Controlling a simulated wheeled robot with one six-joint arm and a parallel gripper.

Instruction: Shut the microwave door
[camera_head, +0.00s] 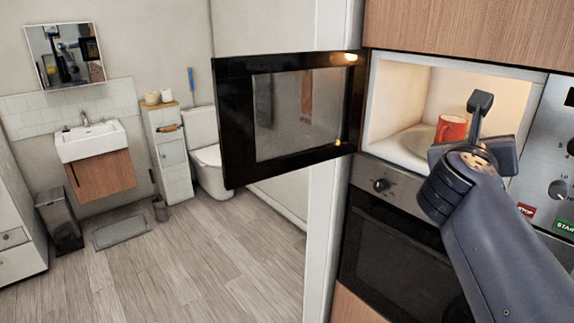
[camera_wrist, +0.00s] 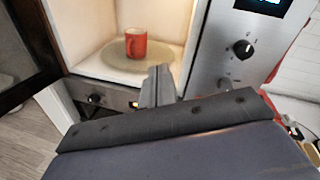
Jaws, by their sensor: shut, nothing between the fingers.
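The microwave door (camera_head: 232,130) is black with a glass window and stands wide open, swung out to the left of the lit cavity. Its edge also shows at the left of the wrist view (camera_wrist: 25,60). Inside the microwave (camera_head: 392,100), a red mug (camera_head: 451,130) stands upright on the round turntable (camera_head: 412,140); the mug also shows in the wrist view (camera_wrist: 136,43). My gripper (camera_head: 480,103) is shut and empty in front of the cavity's right side, apart from the door. In the wrist view its fingers (camera_wrist: 158,82) point toward the opening.
The control panel (camera_head: 560,150) with knobs and a start button is right of the cavity. An oven (camera_head: 400,255) sits below. Behind the door are a toilet (camera_head: 207,150), a sink (camera_head: 90,140) and open wooden floor (camera_head: 200,240).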

